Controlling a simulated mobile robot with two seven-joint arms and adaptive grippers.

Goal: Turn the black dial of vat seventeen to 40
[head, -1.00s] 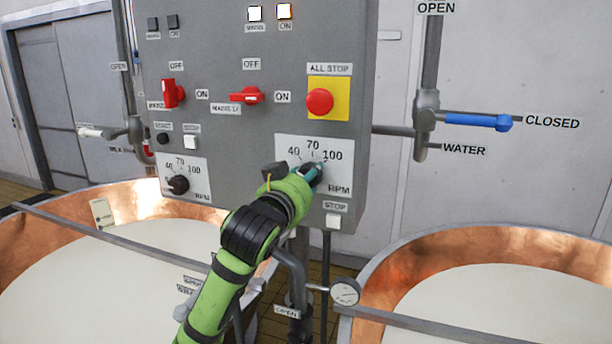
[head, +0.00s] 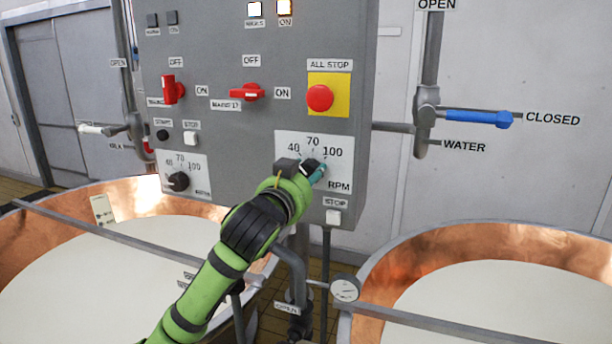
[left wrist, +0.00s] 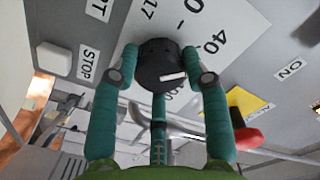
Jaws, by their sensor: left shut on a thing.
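The black dial of vat seventeen (head: 311,165) sits on a white scale plate (head: 338,172) marked 40, 70, 100 and RPM, on the lower right of the grey panel. In the left wrist view the dial (left wrist: 158,62) has a short white mark on its face. The plate there shows 40 and part of a 17. My left gripper (head: 314,171) is shut on the dial, with teal fingers on both sides of it. In the head view the gripper partly covers the dial, so its exact setting cannot be read. My right gripper is not in view.
A yellow-backed red ALL STOP button (head: 320,98) is above the dial, a white stop button (head: 333,217) below. Red switches (head: 246,92) and a second black dial (head: 179,181) are to the left. Copper vats (head: 400,262) stand below on both sides. A blue-handled valve (head: 478,117) is at right.

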